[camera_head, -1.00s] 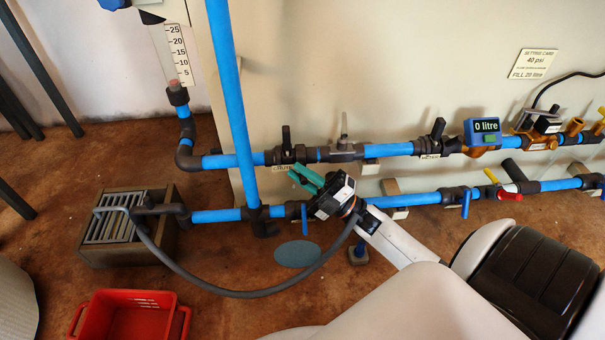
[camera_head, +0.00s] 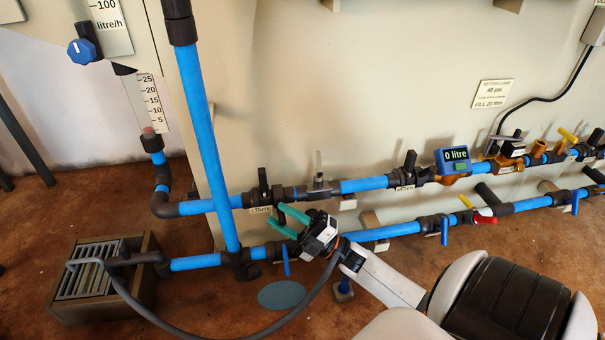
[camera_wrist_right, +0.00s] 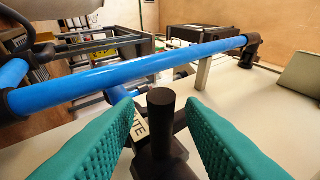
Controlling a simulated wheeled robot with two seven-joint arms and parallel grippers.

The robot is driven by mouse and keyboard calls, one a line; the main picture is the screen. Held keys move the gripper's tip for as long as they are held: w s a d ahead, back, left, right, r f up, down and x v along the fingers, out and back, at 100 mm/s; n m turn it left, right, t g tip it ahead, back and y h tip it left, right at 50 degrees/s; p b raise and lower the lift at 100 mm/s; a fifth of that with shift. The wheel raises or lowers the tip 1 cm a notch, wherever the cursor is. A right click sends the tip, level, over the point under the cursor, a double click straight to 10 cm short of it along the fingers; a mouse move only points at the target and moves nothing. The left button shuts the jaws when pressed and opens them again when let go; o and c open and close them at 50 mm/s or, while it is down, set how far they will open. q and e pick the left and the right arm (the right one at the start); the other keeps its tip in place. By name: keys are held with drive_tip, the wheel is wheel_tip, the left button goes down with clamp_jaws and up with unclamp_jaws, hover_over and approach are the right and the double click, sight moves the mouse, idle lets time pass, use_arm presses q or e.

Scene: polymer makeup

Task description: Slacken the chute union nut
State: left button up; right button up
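The chute line's dark fittings (camera_head: 277,194) sit on the upper blue pipe, beside a black valve handle (camera_head: 263,184) and a small chute label (camera_head: 259,210). I cannot single out the union nut among these fittings. My right gripper (camera_head: 274,215) is open just below the label, its teal fingers pointing left towards the pipe. In the right wrist view a black cylindrical part (camera_wrist_right: 161,112) stands between the spread fingers (camera_wrist_right: 162,102), with a gap on both sides. The label's end (camera_wrist_right: 138,128) shows just behind it. My left gripper is out of view.
The lower blue pipe (camera_head: 195,262) with a blue-handled valve (camera_head: 285,261) runs close below my right gripper. A grey hose (camera_head: 150,316) curves beneath it. A wooden box with a grate (camera_head: 92,270) stands at left. The upright blue pipe (camera_head: 207,150) is left of the fittings.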

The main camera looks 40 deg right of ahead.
drive_tip(key=p+v, duration=0.3)
drive_tip(key=v, duration=0.8)
